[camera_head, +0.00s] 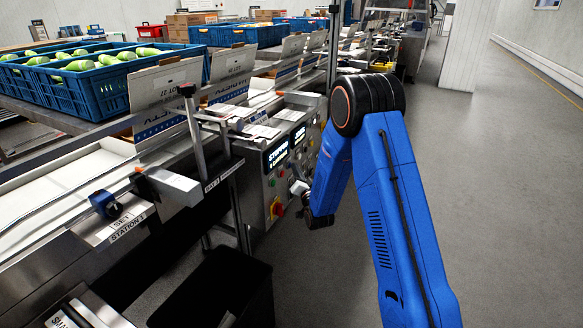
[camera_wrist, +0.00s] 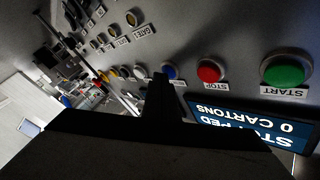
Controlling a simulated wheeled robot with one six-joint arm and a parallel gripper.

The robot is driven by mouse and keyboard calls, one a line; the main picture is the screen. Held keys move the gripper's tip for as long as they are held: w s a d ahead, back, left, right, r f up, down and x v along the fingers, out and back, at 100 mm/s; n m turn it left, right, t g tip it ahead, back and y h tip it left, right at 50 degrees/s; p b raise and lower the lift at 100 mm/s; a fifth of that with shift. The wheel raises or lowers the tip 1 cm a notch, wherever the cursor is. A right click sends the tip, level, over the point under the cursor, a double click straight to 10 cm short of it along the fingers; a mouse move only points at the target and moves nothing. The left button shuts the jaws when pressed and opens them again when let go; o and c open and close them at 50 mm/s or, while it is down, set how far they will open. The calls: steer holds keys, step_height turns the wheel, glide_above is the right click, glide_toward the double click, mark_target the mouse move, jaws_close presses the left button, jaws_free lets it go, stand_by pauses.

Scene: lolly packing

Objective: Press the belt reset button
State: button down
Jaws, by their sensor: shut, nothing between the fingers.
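The control panel (camera_head: 268,187) stands left of my blue arm in the head view. In the wrist view, upside down, a green START button (camera_wrist: 288,68), a red STOP button (camera_wrist: 209,71) and a blue button (camera_wrist: 169,71) sit in a row. My shut, empty gripper (camera_wrist: 161,84) is a dark shape pointing at the panel, its tip close to the blue button in the picture. I cannot tell whether it touches. The blue button's label is hidden, and I read no belt reset label. A display (camera_wrist: 240,130) reads stopped, 0 cartons.
A red knob on yellow (camera_head: 277,209) sits low on the panel. Further yellow and white buttons (camera_wrist: 124,73) and labelled knobs (camera_wrist: 132,18) are nearby. A black bin (camera_head: 222,290) stands below the conveyor. The grey floor (camera_head: 505,190) to the right is clear.

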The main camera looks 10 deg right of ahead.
steer(key=shift+s+d, duration=0.55)
steer(key=shift+d, duration=0.2)
stand_by(0.3)
steer(key=shift+s+d, duration=0.75)
steer(key=shift+d, duration=0.25)
steer(key=shift+s+d, duration=0.75)
steer(key=shift+d, duration=0.25)
